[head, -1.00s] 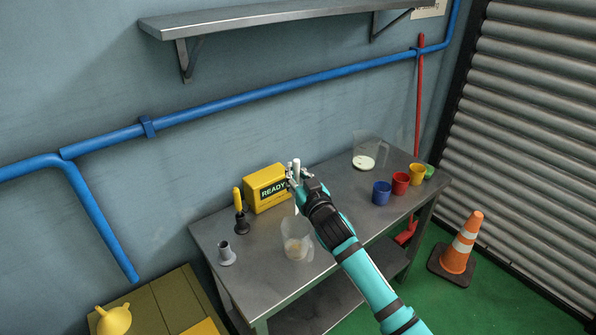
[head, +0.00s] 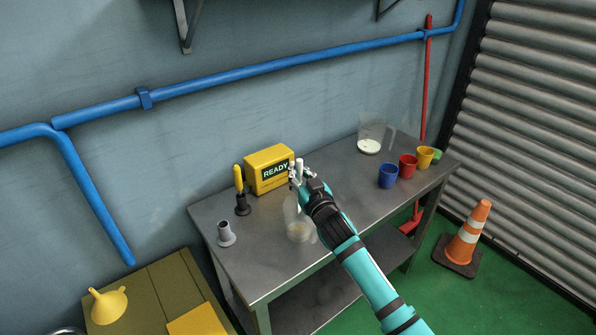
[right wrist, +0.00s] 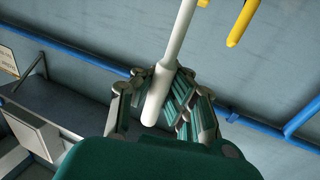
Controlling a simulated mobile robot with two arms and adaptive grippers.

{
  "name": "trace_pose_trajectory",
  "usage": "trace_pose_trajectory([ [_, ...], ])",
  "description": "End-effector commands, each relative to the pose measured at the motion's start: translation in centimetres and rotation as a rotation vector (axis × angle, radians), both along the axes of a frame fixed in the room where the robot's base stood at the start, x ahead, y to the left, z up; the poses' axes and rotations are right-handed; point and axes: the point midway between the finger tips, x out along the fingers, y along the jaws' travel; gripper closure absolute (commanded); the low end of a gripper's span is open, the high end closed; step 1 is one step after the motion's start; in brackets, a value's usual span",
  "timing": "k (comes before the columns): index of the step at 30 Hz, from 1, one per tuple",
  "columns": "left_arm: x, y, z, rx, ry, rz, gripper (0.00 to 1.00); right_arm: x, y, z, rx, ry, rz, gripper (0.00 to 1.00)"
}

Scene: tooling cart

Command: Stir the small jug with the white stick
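The small jug (head: 298,232) is clear, with a little pale brownish content at its bottom, and stands upright on the grey cart near its front edge. My right gripper (head: 298,178) is above it, shut on the white stick (head: 299,165). The right wrist view shows the stick (right wrist: 173,60) between the gripper's fingers (right wrist: 165,95). In the head view the stick points down and its lower part overlaps the jug's upper part; I cannot tell how deep its tip is. My left gripper is not in view.
A larger clear jug (head: 369,146) with white content stands at the back right. A yellow READY box (head: 268,167), a yellow-handled tool (head: 239,180) and a grey holder (head: 226,236) are left.

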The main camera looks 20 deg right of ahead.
Motion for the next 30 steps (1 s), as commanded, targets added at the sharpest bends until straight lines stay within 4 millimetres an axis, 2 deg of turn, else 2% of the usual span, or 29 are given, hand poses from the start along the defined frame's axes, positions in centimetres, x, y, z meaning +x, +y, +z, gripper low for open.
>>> trace_pose_trajectory([
  [1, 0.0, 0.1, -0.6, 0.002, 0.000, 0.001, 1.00, 0.0, 0.0, -0.7, 0.001, 0.000, 0.000, 1.00],
  [21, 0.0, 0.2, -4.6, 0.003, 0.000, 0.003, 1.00, 0.0, 0.0, -6.1, 0.001, 0.000, 0.000, 1.00],
  [30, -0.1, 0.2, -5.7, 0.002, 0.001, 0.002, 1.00, 0.0, 0.0, -7.6, 0.000, 0.000, -0.001, 1.00],
])
